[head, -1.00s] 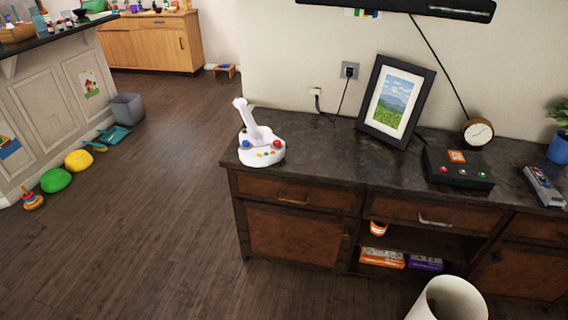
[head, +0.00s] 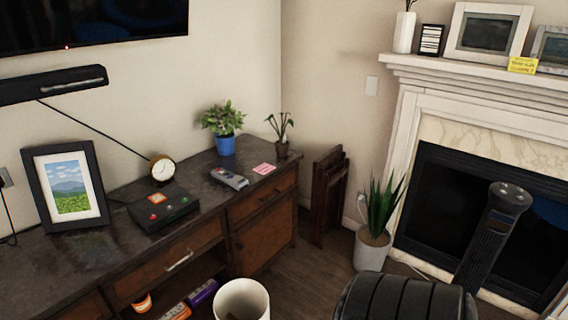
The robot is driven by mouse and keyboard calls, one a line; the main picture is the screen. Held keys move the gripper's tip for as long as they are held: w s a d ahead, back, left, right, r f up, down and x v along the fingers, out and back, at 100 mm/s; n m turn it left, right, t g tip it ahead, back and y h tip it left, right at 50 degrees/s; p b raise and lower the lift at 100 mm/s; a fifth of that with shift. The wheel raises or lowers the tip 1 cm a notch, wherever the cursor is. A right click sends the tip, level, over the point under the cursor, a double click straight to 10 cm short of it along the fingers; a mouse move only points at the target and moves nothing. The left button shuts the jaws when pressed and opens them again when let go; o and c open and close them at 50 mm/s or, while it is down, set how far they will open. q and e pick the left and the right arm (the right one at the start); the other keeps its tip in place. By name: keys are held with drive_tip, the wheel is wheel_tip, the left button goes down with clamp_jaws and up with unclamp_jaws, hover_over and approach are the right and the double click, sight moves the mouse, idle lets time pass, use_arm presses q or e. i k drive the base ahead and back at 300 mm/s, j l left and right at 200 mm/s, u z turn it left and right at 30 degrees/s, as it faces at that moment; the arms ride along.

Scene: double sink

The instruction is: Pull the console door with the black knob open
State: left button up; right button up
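The console (head: 95,255) is a long dark wood cabinet with a dark stone-like top, running along the wall on the left. Its right-hand door (head: 265,238) is closed, below a drawer (head: 268,198). A small dark spot that looks like the black knob (head: 239,246) shows near the door's left edge. Left of this door are a drawer with a light metal pull (head: 179,261) and an open shelf with boxes. Neither of my grippers is in view.
A white bin (head: 241,299) stands on the floor before the shelf. A potted plant (head: 373,245) stands right of the console, by the fireplace (head: 470,210). A black ridged object (head: 405,297) and a black post (head: 490,238) fill the lower right. Some floor before the door is clear.

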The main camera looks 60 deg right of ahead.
sight(258, 243)
drive_tip(key=z, duration=1.8)
